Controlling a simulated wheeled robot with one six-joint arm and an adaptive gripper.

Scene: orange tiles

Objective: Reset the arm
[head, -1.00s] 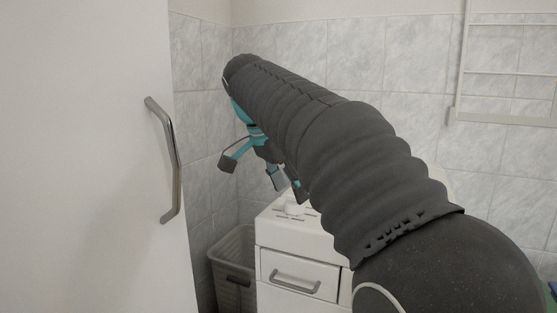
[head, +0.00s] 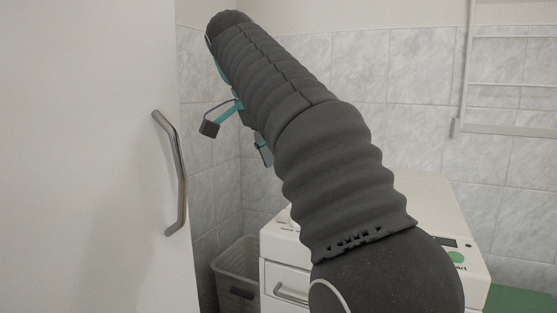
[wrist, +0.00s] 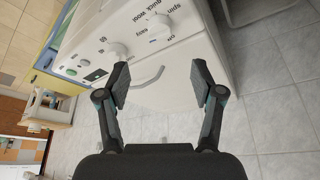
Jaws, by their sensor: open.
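My gripper (wrist: 160,88) is open and empty in the wrist view, its two fingers spread apart with the white washing machine (wrist: 185,45) and the tiled floor behind them. In the head view my gripper (head: 236,138) is partly hidden behind my dark arm. One grey fingertip shows to the left of the arm and another lower right. My arm reaches up and to the left, in front of the tiled wall.
A white door or panel with a metal handle (head: 174,175) stands close on the left. A grey bin (head: 237,275) stands beside the washing machine. A white rack (head: 510,75) hangs on the right wall. Bare floor (wrist: 285,110) shows at right in the wrist view.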

